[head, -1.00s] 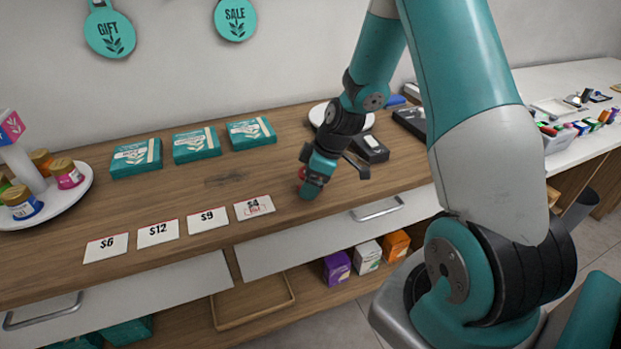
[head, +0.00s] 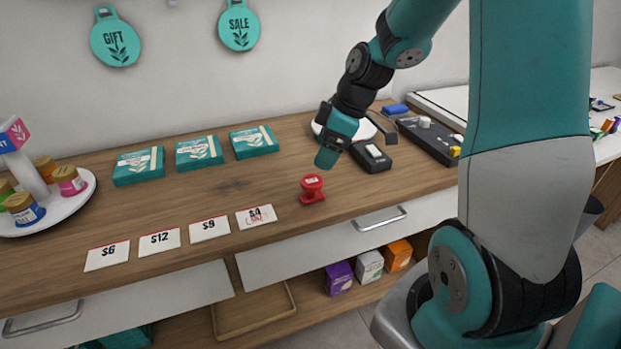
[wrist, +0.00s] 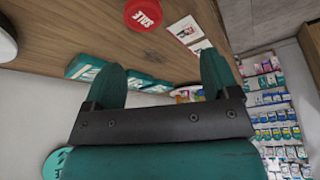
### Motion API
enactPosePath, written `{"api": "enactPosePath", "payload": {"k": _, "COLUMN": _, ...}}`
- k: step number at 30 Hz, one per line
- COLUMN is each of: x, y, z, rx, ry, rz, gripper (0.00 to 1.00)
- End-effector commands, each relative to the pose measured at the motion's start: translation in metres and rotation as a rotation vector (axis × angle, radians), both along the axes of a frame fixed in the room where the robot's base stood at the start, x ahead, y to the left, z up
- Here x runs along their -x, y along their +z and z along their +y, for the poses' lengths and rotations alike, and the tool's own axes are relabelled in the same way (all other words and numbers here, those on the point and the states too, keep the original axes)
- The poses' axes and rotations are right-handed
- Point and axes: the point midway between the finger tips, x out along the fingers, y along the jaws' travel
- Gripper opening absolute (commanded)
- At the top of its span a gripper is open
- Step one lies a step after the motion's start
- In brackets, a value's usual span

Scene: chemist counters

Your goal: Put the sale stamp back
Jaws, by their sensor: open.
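The red sale stamp (head: 312,188) stands upright on the wooden counter, just right of the $4 price card (head: 256,216), which bears a red mark. In the wrist view the stamp's round red top (wrist: 143,14) reads SALE, and it stands beyond and apart from the fingertips. My gripper (head: 328,156) is above the counter, up and to the right of the stamp. In the wrist view my gripper (wrist: 165,75) has its two teal fingers spread wide with nothing between them.
Several price cards (head: 160,243) lie in a row along the front edge. Three teal boxes (head: 199,151) sit behind. A black device (head: 371,157), a white round plate (head: 368,130) and a dark tray (head: 432,139) lie to the right. The counter's middle is clear.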

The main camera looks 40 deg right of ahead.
Motion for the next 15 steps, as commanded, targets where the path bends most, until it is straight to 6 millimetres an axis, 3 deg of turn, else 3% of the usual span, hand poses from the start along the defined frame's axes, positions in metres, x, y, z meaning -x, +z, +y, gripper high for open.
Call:
{"api": "enactPosePath", "payload": {"k": 2, "x": 0.009, "y": 0.021, "z": 0.048, "rx": -0.021, "ry": 0.007, "rz": 0.026, "gripper": 0.81}}
{"api": "enactPosePath", "payload": {"k": 5, "x": 0.040, "y": 0.047, "z": 0.117, "rx": -0.053, "ry": -0.012, "rz": 0.091, "gripper": 0.81}}
{"api": "enactPosePath", "payload": {"k": 6, "x": 0.057, "y": 0.056, "z": 0.141, "rx": -0.065, "ry": -0.023, "rz": 0.121, "gripper": 0.81}}
{"api": "enactPosePath", "payload": {"k": 9, "x": 0.105, "y": 0.072, "z": 0.189, "rx": -0.081, "ry": -0.053, "rz": 0.194, "gripper": 0.81}}
{"api": "enactPosePath", "payload": {"k": 12, "x": 0.147, "y": 0.081, "z": 0.216, "rx": -0.085, "ry": -0.083, "rz": 0.252, "gripper": 0.81}}
{"api": "enactPosePath", "payload": {"k": 15, "x": 0.175, "y": 0.084, "z": 0.228, "rx": -0.084, "ry": -0.108, "rz": 0.288, "gripper": 0.81}}
